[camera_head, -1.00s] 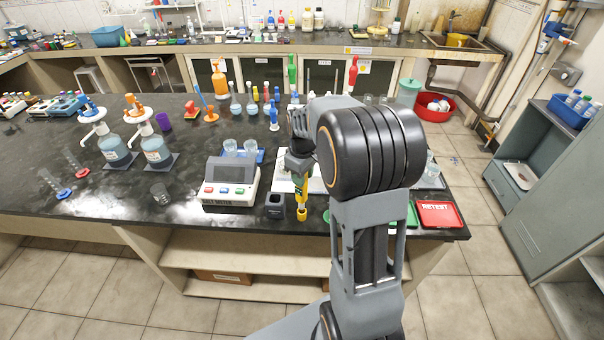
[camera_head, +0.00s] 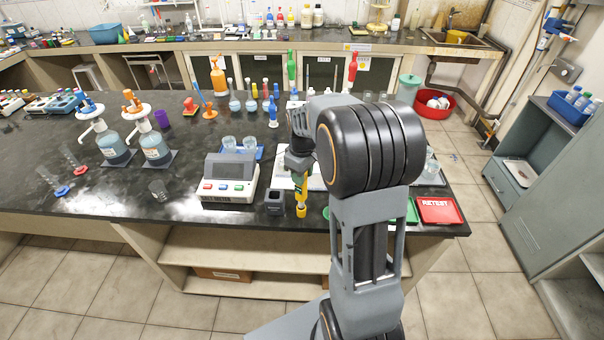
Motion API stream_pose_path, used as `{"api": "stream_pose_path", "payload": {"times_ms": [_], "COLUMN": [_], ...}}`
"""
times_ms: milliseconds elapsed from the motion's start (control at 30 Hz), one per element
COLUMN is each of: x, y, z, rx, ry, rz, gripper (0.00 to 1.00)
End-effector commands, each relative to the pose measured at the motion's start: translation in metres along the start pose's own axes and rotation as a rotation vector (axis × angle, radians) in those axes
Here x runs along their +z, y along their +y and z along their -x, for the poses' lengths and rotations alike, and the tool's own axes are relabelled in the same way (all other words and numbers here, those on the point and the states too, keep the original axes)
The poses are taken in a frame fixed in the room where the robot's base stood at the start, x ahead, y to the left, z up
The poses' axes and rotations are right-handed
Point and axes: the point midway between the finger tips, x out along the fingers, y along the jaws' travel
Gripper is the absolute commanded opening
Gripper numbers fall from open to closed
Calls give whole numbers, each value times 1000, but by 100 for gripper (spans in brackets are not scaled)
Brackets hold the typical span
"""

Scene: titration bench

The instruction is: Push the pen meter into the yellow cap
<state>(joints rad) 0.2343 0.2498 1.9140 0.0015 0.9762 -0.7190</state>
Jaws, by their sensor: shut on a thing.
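My gripper (camera_head: 298,165) is shut on the pen meter (camera_head: 301,186), a slim yellow and green stick. It holds the pen upright, pointing down, near the front edge of the dark bench. A yellow end piece (camera_head: 301,211), which looks like the yellow cap, is at the pen's lower end. The pen and this piece appear in line and touching, but I cannot tell how far one sits inside the other. My arm hides part of the gripper and the bench behind it.
A small black block (camera_head: 275,203) stands just left of the pen. A grey meter box (camera_head: 229,178) is further left. A red tray (camera_head: 438,210) lies on the right, beyond my arm.

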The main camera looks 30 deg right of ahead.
Motion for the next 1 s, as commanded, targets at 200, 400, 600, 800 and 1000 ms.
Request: {"api": "stream_pose_path", "payload": {"times_ms": [200,400,600,800,1000], "x": [0,0,0,0,0], "y": [0,0,0,0,0], "z": [0,-2,-9,-17,-25], "rx": [0,0,0,0,0], "ry": [0,0,0,0,0], "rz": [0,0,0,0,0], "gripper": [0,0,0,0,0]}}
